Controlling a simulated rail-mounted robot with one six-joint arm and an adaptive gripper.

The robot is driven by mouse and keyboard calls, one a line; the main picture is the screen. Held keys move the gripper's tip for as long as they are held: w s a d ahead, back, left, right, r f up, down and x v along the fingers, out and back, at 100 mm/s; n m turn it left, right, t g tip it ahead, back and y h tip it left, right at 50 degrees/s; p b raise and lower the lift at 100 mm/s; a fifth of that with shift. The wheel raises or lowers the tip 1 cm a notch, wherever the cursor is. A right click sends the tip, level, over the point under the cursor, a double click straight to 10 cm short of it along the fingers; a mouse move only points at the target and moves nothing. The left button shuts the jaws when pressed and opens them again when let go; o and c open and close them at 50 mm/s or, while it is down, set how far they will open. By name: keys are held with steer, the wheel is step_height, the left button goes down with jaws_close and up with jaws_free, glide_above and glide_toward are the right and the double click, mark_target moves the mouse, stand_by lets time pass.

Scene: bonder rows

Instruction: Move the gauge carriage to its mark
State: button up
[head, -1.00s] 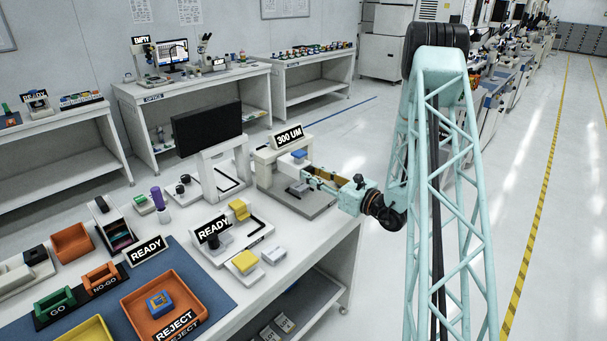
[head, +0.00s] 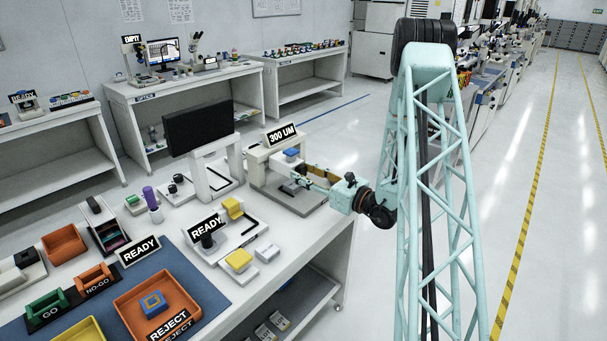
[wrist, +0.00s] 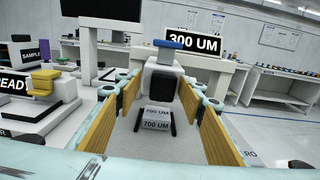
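The gauge (head: 256,165) is a pale stand with a "300 UM" sign, which shows in the wrist view too (wrist: 194,44). A white block with a blue top (head: 291,153), apparently the carriage, stands on it; it also shows in the wrist view (wrist: 168,44), with a dark pad on its front. My gripper (head: 312,177) is at the gauge's right side. In the wrist view its tan-padded fingers (wrist: 165,100) are wide apart, with nothing held between them. Whether a fingertip touches the block cannot be told.
A dark monitor (head: 198,128) stands left of the gauge. A second stand marked "READY" (head: 206,228) with yellow blocks is nearer. An orange reject tray (head: 128,308) sits on a blue mat. The floor to the right is clear.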

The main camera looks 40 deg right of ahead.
steer(key=v, duration=1.2)
stand_by(0.3)
stand_by(0.7)
